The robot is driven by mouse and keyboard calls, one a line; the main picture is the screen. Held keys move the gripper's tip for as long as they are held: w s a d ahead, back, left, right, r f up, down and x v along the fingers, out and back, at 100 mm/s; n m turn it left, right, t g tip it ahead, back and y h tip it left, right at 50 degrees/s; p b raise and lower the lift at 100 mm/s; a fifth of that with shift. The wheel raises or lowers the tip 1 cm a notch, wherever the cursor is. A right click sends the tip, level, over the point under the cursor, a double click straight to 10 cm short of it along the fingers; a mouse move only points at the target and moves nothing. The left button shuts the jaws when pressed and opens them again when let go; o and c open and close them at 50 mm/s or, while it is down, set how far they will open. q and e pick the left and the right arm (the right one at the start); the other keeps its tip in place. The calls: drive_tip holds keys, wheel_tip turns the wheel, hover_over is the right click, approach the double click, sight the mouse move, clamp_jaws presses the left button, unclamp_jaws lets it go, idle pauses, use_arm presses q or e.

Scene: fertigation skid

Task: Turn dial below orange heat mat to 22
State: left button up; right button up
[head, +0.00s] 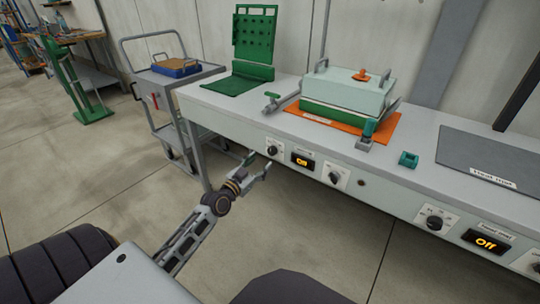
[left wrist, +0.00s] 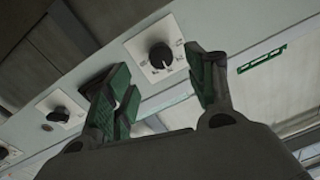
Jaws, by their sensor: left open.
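The orange heat mat (head: 384,132) lies on the bench under a green and pale box. On the front panel below are a left dial (head: 272,150), a small display (head: 302,160) reading "Off" and another dial (head: 335,177). The dials are black knobs on white plates. My left gripper (head: 258,165) is open and empty, in front of the panel near the left dial. In the left wrist view, one dial (left wrist: 160,57) shows between and beyond the open green-padded fingers (left wrist: 160,90), apart from them. Its scale is too small to read. My right gripper is out of view.
A grey cart (head: 160,95) stands left of the bench. A green pegboard (head: 255,38) stands on the bench. Floor before the panel is clear.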

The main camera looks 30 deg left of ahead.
sight(271, 153)
use_arm(q)
drive_tip(key=shift+w+b, duration=0.35)
drive_tip(key=shift+w, duration=1.7)
drive_tip(key=shift+w+d+b, duration=0.1)
drive_tip(key=shift+w+b, duration=0.25)
drive_tip(key=shift+w, duration=1.55)
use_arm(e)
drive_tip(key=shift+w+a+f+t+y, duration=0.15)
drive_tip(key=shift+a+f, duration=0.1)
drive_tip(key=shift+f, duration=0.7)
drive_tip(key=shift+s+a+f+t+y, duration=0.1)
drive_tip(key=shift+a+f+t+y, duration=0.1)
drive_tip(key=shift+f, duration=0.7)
use_arm(q)
drive_tip(key=c, duration=1)
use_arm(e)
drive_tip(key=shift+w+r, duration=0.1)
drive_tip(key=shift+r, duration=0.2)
